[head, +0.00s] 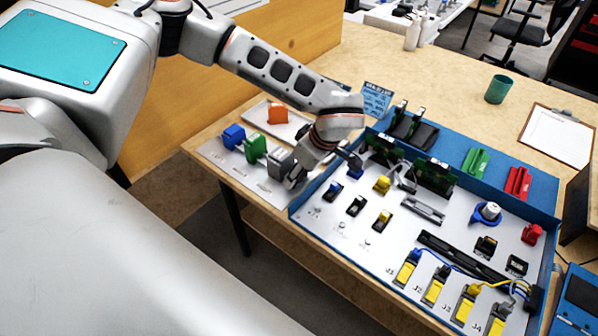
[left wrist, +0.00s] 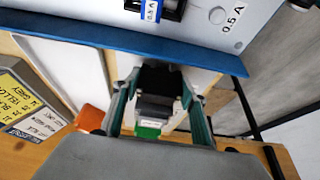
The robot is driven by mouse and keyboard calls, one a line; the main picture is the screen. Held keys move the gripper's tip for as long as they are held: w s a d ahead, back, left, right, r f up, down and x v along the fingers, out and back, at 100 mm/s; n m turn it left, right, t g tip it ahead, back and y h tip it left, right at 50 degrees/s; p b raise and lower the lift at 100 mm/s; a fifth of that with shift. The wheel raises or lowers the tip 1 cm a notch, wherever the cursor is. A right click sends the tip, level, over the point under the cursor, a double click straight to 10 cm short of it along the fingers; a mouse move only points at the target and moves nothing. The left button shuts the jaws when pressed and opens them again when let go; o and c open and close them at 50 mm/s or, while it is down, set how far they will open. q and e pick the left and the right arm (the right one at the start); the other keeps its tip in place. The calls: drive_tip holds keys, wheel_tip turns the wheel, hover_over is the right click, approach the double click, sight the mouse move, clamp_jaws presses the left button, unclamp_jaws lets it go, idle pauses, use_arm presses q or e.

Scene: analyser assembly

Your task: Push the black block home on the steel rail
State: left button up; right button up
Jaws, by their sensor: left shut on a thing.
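My left gripper (head: 308,174) is low at the left edge of the blue-rimmed panel, by the pale strip. In the left wrist view its two teal fingers (left wrist: 157,100) are shut on the black block (left wrist: 160,78), one on each side. In the head view the gripper hides the block. A short steel rail (head: 422,210) lies on the panel to the right, well apart from the gripper. My right gripper is not in view.
The pale strip (head: 213,150) bears a blue block (head: 233,136), a green block (head: 255,149) and a grey block (head: 280,162). An orange block (head: 278,114) sits on a white tray behind. The panel's blue rim (left wrist: 100,48) runs close by the fingers. Boards and switches crowd the panel.

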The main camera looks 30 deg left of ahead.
use_arm(q)
drive_tip(key=shift+f, duration=0.35)
idle(0.3)
drive_tip(key=o, duration=1.2)
drive_tip(key=o, duration=0.3)
